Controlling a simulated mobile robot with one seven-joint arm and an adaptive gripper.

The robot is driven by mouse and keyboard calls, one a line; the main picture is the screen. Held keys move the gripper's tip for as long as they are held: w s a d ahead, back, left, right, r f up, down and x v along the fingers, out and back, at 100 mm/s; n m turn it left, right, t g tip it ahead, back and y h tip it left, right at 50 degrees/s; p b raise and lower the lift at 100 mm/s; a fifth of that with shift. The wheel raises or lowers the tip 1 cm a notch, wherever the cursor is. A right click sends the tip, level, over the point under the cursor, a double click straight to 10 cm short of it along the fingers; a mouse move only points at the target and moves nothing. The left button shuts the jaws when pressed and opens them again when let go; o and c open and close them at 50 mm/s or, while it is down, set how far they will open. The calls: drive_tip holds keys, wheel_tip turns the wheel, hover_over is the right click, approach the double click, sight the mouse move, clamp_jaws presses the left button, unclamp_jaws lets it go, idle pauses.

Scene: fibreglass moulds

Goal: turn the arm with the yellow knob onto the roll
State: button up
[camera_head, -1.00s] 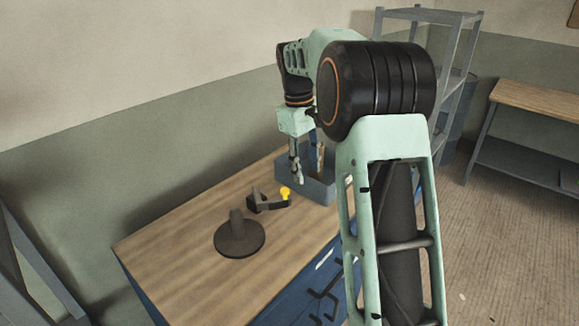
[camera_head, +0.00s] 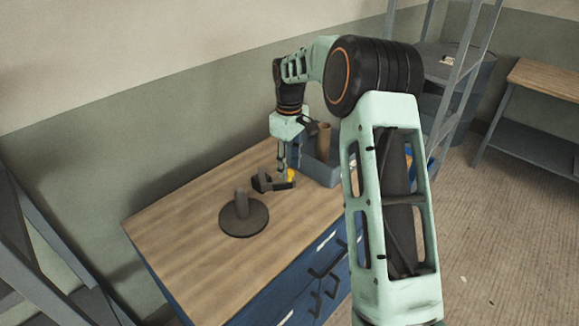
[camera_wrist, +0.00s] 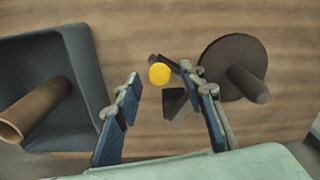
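The yellow knob (camera_head: 290,174) sits at the end of a short dark arm (camera_head: 276,186) on the wooden bench. In the wrist view the knob (camera_wrist: 159,73) appears between the fingertips of my gripper (camera_wrist: 160,80), which is open, with a gap on both sides. I cannot tell whether the fingers are down at knob height. Beside the arm is a dark round base (camera_head: 252,225) with an upright post (camera_head: 241,203). A brown tube (camera_head: 323,138), perhaps the roll, leans in a grey bin; no roll shows on the post.
The grey bin (camera_head: 322,172) stands close behind the knob, at the bench's far right end. The bench top (camera_head: 190,235) is clear on the left and in front. Blue drawers with dark handles are below. A grey metal shelf rack (camera_head: 462,70) stands behind on the right.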

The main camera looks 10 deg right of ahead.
drive_tip(key=shift+f, duration=0.55)
clamp_jaws()
